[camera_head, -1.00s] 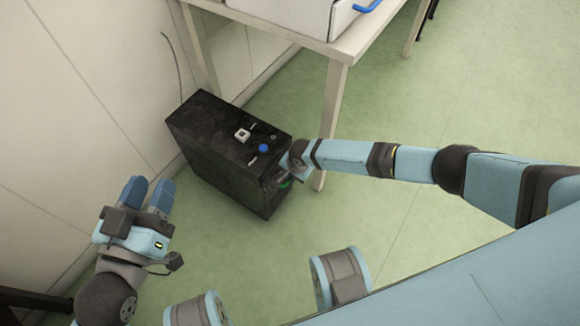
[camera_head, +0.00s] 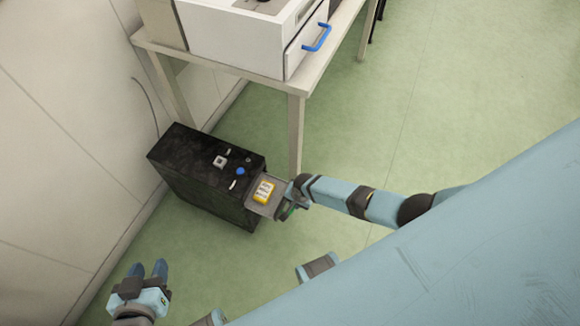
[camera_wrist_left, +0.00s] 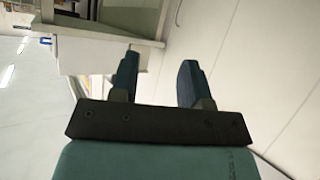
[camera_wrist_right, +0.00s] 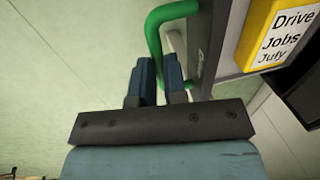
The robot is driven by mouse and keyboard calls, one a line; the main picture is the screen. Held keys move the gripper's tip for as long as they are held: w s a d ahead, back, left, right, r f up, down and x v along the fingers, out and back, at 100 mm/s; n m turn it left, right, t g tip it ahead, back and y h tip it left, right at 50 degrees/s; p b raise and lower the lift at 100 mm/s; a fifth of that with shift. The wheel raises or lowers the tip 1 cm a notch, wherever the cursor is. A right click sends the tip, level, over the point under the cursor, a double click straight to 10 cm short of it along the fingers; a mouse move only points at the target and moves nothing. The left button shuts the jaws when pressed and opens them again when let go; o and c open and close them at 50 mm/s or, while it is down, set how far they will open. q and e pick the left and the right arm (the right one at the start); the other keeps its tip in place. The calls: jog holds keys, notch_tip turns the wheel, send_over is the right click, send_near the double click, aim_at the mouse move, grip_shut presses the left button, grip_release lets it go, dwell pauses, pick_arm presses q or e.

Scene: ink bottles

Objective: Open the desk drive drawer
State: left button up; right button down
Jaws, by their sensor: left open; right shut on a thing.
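The desk drive is a black box (camera_head: 190,178) on the floor by the wall. Its drawer (camera_head: 259,207) stands out from the front, and a yellow labelled item (camera_head: 264,190) lies in it. In the right wrist view the yellow item's label (camera_wrist_right: 285,38) reads "Drive Jobs July". My right gripper (camera_head: 287,208) is at the drawer's front. In the right wrist view its fingers (camera_wrist_right: 158,75) are shut on the green handle (camera_wrist_right: 155,40). My left gripper (camera_head: 148,271) is open and empty, away from the box; its spread fingers (camera_wrist_left: 158,80) show in the left wrist view.
A table (camera_head: 235,66) stands behind the box, bearing a white unit (camera_head: 245,42) with a blue handle (camera_head: 318,38). A table leg (camera_head: 296,135) is close behind the drawer and my right arm. Green floor is clear at the right.

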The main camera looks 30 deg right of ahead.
jog(key=shift+w+d, duration=0.15)
jog(key=c, duration=1.2)
grip_release()
jog(key=shift+o, duration=0.2)
jog(key=shift+s+r, duration=0.2)
jog(key=shift+r, duration=0.15)
pick_arm(q)
jog(key=shift+s+a+r+g+p, duration=0.35)
jog(key=shift+r+g+p, duration=0.2)
jog(key=shift+p, duration=2.75)
pick_arm(e)
notch_tip(320, 180, up, 13)
jog(key=s+d, duration=0.1)
jog(key=shift+s+d, duration=0.2)
jog(key=shift+s, duration=0.2)
pick_arm(q)
jog(key=shift+w+a+r, duration=0.1)
pick_arm(e)
jog(key=shift+f, duration=0.1)
